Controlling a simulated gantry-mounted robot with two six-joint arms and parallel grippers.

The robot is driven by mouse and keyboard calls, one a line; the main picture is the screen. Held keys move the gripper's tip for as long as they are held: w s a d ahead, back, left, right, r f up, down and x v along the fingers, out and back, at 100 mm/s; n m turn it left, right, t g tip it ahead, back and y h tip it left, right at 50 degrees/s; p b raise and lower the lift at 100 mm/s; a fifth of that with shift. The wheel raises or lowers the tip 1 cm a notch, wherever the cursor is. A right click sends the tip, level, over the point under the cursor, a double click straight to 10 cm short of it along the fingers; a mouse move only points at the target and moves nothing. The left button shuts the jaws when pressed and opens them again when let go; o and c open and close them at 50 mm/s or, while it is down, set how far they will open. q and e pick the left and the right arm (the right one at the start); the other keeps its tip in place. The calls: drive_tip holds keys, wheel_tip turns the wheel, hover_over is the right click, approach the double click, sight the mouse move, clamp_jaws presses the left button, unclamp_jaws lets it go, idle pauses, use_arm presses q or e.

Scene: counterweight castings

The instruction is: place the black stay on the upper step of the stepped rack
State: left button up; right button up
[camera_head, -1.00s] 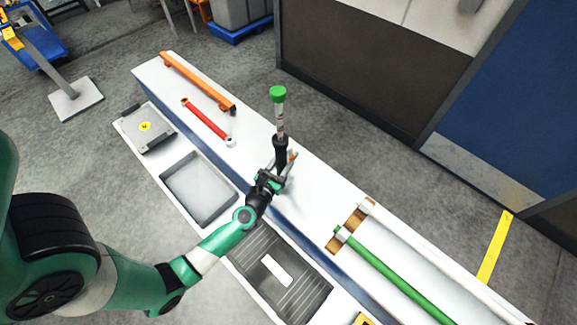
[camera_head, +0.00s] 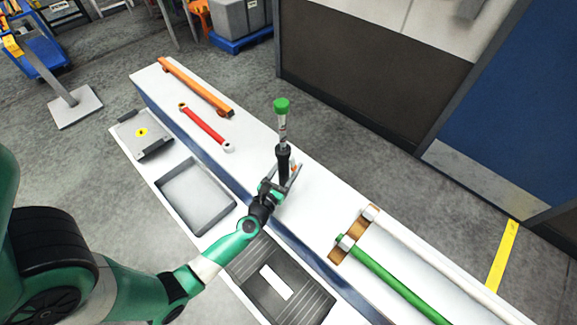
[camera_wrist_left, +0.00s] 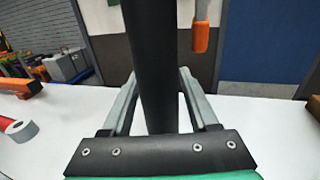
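The black stay (camera_head: 283,158) is upright, with a thick black lower part, a thin light rod above it and a green cap at the top. My left gripper (camera_head: 279,185) has its fingers on either side of the black part, over the white bench. In the left wrist view the black tube (camera_wrist_left: 151,60) stands between the two fingers, which look closed on it. Its lower end is hidden, so I cannot tell whether it touches the bench. A brown notched support (camera_head: 352,240), possibly the stepped rack, carries a white rod and a green rod. My right gripper is not in view.
On the white bench (camera_head: 310,218) lie an orange bar (camera_head: 195,86) and a red rod (camera_head: 205,127). A grey tray (camera_head: 194,195), a ridged dark plate (camera_head: 300,300) and a grey box (camera_head: 143,135) occupy the lower ledge. A grey rod with an orange end (camera_wrist_left: 200,38) shows beside the stay.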

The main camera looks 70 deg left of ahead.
use_arm(q)
drive_tip(key=shift+o, duration=0.4)
drive_tip(key=shift+r, duration=0.1)
drive_tip(key=shift+s+d+r, duration=0.1)
drive_tip(key=v, duration=1.1)
drive_tip(key=shift+s+d, duration=0.25)
drive_tip(key=shift+s, duration=0.05)
